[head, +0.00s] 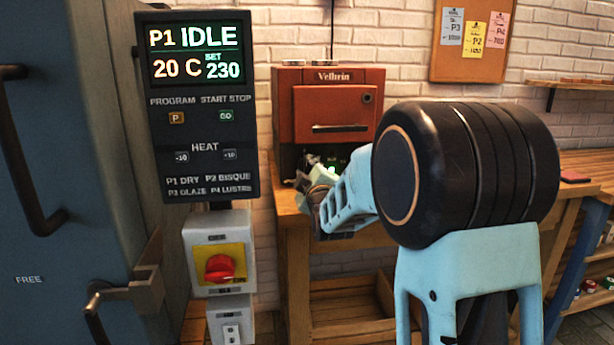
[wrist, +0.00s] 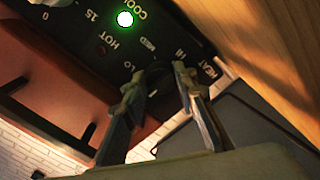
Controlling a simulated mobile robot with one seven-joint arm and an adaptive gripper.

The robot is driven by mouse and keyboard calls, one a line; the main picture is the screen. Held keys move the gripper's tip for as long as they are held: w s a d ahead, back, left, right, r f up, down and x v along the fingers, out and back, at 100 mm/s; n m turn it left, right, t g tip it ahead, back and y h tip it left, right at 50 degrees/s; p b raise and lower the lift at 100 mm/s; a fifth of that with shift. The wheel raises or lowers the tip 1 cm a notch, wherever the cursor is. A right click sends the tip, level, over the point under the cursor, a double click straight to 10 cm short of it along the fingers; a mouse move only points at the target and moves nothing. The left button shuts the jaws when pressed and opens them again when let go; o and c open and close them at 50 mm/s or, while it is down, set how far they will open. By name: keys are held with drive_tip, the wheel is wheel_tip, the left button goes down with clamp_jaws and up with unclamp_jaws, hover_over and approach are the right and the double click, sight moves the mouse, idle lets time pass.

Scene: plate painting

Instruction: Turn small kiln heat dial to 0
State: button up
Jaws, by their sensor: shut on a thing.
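The small red kiln (head: 337,80), marked Vellrin, stands on a wooden bench in the head view. My gripper (head: 318,175) reaches to its dark lower panel, and my arm hides much of that panel. In the wrist view, turned over, the panel (wrist: 85,48) shows the marks HEAT, LO, MED and HI. My gripper (wrist: 158,84) has its two fingers on either side of the dark heat dial (wrist: 156,82) and is shut on it. The dial's pointer and any 0 mark for it cannot be made out.
A green lamp (wrist: 124,19) glows beside COOL and HOT. The wooden bench (head: 575,165) extends right.

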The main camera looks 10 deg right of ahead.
drive_tip(key=shift+n, duration=0.3)
drive_tip(key=o, duration=1.2)
drive_tip(key=shift+c, duration=0.2)
drive_tip(key=s, duration=1.2)
